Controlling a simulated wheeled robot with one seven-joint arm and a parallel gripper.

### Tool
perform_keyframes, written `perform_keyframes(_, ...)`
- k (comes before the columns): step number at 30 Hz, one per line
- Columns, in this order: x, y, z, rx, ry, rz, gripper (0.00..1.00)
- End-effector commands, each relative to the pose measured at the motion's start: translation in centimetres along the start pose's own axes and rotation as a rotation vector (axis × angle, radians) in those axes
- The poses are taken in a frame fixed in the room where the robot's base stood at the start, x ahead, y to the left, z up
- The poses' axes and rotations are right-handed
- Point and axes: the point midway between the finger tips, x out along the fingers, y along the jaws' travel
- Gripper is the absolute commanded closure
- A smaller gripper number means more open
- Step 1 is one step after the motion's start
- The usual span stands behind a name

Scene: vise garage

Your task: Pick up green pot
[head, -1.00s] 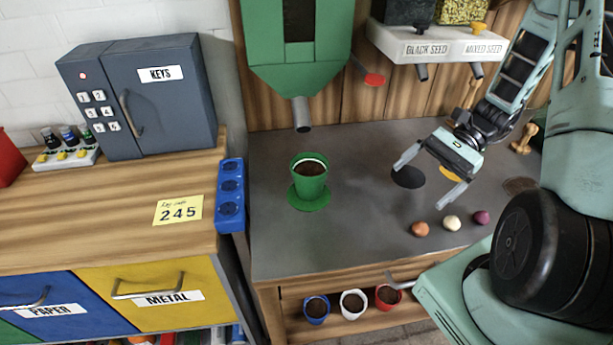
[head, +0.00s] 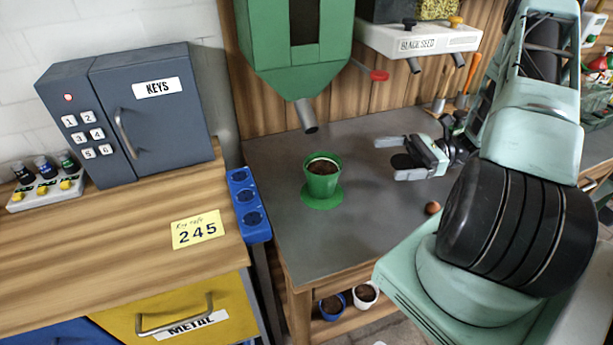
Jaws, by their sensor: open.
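The green pot (head: 321,184) stands upright on the grey worktop, filled with dark soil. It sits on a green disc (head: 322,203), below and slightly right of the spout of the green hopper. My gripper (head: 385,159) is open and empty, to the right of the pot and apart from it. Its two fingers point left toward the pot.
The green hopper's grey spout (head: 306,116) hangs above the pot. A seed dispenser (head: 420,40) is at the back right. A brown ball (head: 432,208) lies right of the pot. A blue socket strip (head: 248,205) and a wooden cabinet top (head: 130,225) are at the left.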

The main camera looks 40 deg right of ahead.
Motion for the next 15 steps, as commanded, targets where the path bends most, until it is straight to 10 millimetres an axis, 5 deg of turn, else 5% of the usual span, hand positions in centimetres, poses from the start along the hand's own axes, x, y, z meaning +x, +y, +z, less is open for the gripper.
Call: perform_keyframes(15, 9.8, 0.1, 0.2, 0.003, -0.001, 0.004, 0.0)
